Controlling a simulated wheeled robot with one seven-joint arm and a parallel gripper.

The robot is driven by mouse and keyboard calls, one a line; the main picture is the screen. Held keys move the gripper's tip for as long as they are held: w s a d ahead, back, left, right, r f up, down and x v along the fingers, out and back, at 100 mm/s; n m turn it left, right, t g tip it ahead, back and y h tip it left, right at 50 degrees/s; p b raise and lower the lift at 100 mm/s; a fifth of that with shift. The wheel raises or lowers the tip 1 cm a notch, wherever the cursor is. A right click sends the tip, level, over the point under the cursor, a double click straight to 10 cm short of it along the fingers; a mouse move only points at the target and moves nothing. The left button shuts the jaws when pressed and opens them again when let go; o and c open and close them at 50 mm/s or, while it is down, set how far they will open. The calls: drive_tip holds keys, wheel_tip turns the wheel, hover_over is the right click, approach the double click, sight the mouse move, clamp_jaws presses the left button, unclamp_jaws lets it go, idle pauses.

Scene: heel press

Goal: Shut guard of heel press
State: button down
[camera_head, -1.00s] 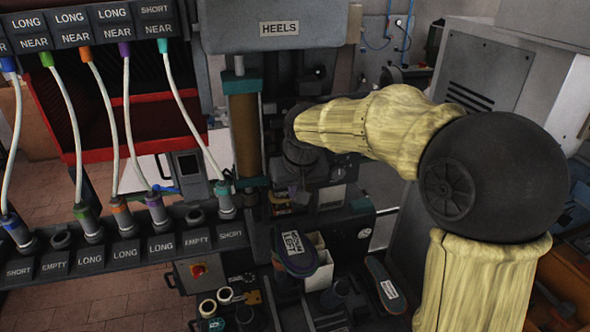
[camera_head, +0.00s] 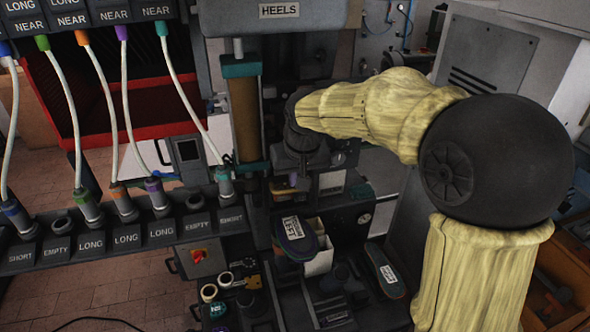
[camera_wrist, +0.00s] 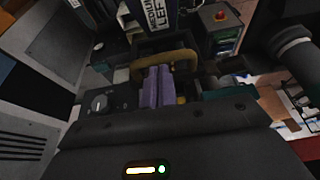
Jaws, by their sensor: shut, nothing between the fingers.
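The heel press, with its "HEELS" sign (camera_head: 279,10), stands in the upper middle of the head view, with a brown column (camera_head: 246,118) between teal collars. My arm reaches in front of it from the right. My gripper (camera_head: 292,180) points down there, partly hidden by my wrist. In the wrist view my gripper's purple fingers (camera_wrist: 160,88) are together and empty. A curved yellow-brown handle (camera_wrist: 184,62) lies at the fingers, crossing just beyond them; I cannot tell if they touch. I cannot clearly make out the guard or how far open it stands.
A rack of labelled sockets with cables (camera_head: 125,203) fills the left. Shoe forms (camera_head: 297,238) and a white bin (camera_head: 319,260) stand below the press. A red button (camera_wrist: 221,15) shows at the top of the wrist view. A grey cabinet (camera_head: 490,65) stands at right.

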drive_tip(key=b+v, duration=0.1)
drive_tip(key=v, duration=1.1)
drive_tip(key=shift+w, duration=0.2)
drive_tip(key=s+d+f+m, duration=0.1)
drive_tip(key=s+d+f, duration=0.3)
drive_tip(key=f, duration=0.4)
drive_tip(key=s+d+f+m+g, duration=0.1)
drive_tip(key=s+d+f, duration=0.4)
drive_tip(key=f, duration=0.4)
drive_tip(key=s+d+f+m+h, duration=0.1)
drive_tip(key=s+d+f, duration=0.4)
drive_tip(key=f, duration=0.3)
drive_tip(key=shift+s+f, duration=0.15)
drive_tip(key=shift+s, duration=0.3)
